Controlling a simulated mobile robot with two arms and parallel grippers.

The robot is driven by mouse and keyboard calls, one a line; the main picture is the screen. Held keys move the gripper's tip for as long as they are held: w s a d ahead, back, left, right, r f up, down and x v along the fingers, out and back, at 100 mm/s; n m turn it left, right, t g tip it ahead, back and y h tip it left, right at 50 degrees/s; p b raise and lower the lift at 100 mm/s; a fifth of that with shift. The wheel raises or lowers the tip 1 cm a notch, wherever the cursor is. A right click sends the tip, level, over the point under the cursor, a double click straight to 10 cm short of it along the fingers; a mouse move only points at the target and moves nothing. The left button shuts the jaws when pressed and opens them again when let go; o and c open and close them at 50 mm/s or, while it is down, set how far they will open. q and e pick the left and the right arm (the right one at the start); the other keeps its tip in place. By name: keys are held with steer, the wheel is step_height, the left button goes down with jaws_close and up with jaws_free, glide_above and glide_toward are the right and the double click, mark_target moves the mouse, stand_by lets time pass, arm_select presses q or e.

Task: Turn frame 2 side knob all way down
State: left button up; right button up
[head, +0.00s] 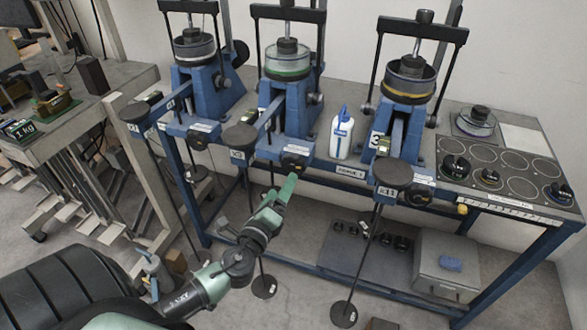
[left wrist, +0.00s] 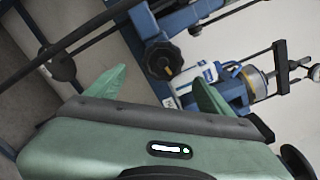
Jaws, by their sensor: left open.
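The middle lever frame (head: 290,105), taken as frame 2, is blue with a black top bar and a green-ringed round cell. Its side knob (head: 293,162) is black with an orange mark, low on the front of the frame. The knob also shows in the left wrist view (left wrist: 161,60), beyond the fingers, its orange mark toward the lower right. My left gripper (head: 286,187), green, is just below and in front of the knob in the head view. Its two fingers (left wrist: 155,92) are spread and empty, with the knob apart from them. My right gripper is not in view.
Similar lever frames stand left (head: 207,90) and right (head: 405,110) on the blue bench. A white bottle (head: 341,138) stands right of the middle frame. Lever arms with round discs (head: 240,137) and hanging rods jut forward near my arm. A grey box (head: 447,268) sits underneath.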

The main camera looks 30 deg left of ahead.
mark_target(292, 168)
arm_select(q)
steer(key=x, duration=0.9)
steer(key=shift+w+r, duration=0.3)
steer(key=shift+r, duration=0.05)
steer(key=shift+w+f, duration=0.1)
steer(key=shift+w, duration=0.05)
steer(key=shift+c, duration=1.2)
steer(key=shift+f, duration=0.1)
jaws_close()
